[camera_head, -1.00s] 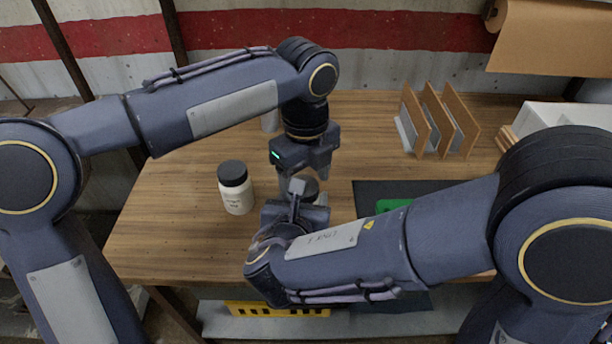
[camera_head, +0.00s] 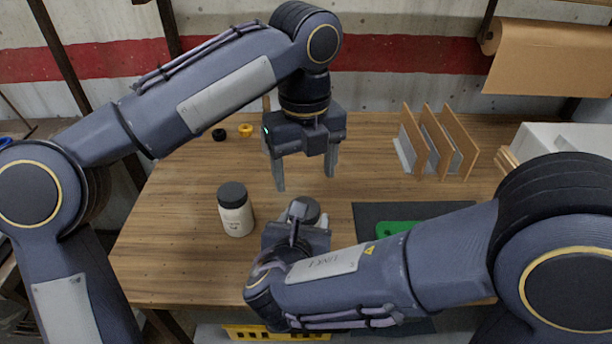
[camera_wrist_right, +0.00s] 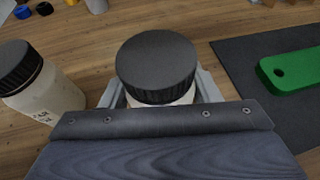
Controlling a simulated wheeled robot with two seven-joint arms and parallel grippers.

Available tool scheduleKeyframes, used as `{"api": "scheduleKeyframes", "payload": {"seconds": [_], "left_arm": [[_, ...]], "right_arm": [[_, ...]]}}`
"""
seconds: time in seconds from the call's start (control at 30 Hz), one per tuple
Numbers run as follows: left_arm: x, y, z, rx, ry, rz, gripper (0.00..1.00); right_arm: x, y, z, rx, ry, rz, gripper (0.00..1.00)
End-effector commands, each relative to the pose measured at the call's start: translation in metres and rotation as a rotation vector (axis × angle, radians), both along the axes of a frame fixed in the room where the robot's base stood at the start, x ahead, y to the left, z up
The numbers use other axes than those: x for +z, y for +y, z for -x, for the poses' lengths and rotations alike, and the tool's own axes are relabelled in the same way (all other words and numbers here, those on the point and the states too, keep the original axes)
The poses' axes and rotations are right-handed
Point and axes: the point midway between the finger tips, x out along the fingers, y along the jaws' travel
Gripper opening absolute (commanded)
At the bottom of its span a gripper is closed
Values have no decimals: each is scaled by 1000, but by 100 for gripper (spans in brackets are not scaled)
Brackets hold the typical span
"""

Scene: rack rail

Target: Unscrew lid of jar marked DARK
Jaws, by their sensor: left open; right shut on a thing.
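A white jar with a dark ribbed lid (camera_wrist_right: 156,66) stands between the fingers of my right gripper (camera_wrist_right: 158,98), which is shut on its body. In the head view only its dark lid (camera_head: 305,208) shows, behind my right gripper (camera_head: 300,228). The lid sits on the jar; its label is hidden. My left gripper (camera_head: 306,182) is open and empty, above and behind this jar, fingers pointing down. A second white jar (camera_head: 236,220) with a dark lid stands to the left. It also shows in the right wrist view (camera_wrist_right: 45,95); its label writing is too small to read.
A dark mat (camera_head: 372,215) with a green piece (camera_head: 398,228) lies to the right. An upright wooden divider rack (camera_head: 440,145) stands at the back right. A black ring (camera_head: 219,134) and a yellow ring (camera_head: 246,130) lie at the back left. The left tabletop is mostly clear.

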Motion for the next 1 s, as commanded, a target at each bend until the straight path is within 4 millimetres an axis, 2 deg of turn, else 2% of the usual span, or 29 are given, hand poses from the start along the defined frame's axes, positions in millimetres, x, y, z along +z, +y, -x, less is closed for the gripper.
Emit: {"api": "scheduleKeyframes", "payload": {"seconds": [0.5,0.67,0.9,1.0], "left_arm": [[-68,1,0,-8,1,-2,69],[-76,1,0,-8,0,-1,69],[-77,0,0,-8,0,0,69],[-77,0,0,-8,0,0,57]], "right_arm": [[0,1,0,2,0,-1,0],[0,1,0,2,0,-1,0],[0,1,0,2,0,-1,0],[0,1,0,2,0,-1,0]]}}
